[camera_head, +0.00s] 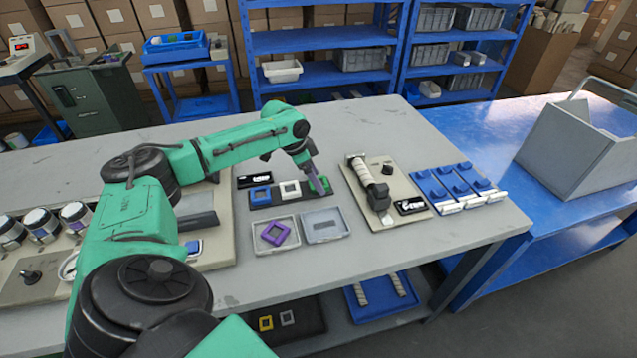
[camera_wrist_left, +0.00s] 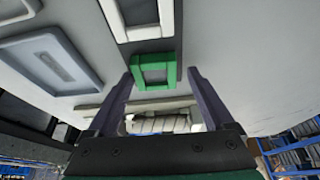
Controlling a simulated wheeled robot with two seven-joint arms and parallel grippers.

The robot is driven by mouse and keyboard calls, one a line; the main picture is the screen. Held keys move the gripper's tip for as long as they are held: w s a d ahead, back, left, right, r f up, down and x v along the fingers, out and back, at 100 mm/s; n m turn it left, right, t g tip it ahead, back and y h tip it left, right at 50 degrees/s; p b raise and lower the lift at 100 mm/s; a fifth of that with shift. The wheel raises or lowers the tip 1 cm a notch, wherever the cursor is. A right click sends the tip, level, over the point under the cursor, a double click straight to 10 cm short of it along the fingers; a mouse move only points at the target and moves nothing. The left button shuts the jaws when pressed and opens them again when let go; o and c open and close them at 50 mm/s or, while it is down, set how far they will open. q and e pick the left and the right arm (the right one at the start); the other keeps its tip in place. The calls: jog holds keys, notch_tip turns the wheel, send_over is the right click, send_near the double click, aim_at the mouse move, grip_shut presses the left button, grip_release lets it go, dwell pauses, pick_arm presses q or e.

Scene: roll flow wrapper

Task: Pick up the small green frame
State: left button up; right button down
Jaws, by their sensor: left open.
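The small green frame (camera_head: 325,184) sits at the right end of a dark strip on the table, beside a white frame (camera_head: 290,190) and a blue frame (camera_head: 260,195). My left gripper (camera_head: 318,187) is right at it, pointing down from above. In the left wrist view the green frame (camera_wrist_left: 137,72) shows between and slightly beyond the tips of the open left gripper (camera_wrist_left: 160,76), one finger on each side. I cannot tell whether the fingers touch it. The white frame (camera_wrist_left: 118,22) is beside it there. My right gripper is not in view.
A shallow tray (camera_head: 258,246) holds a purple frame (camera_head: 275,233); a grey tray (camera_head: 325,226) beside it looks empty. A beige board (camera_head: 363,207) with a roller device stands to the right, then blue holders (camera_head: 455,187). The front table strip is clear.

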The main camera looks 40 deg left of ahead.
pick_arm(q)
jog(key=c, duration=1.2)
jog(key=shift+r, duration=0.1)
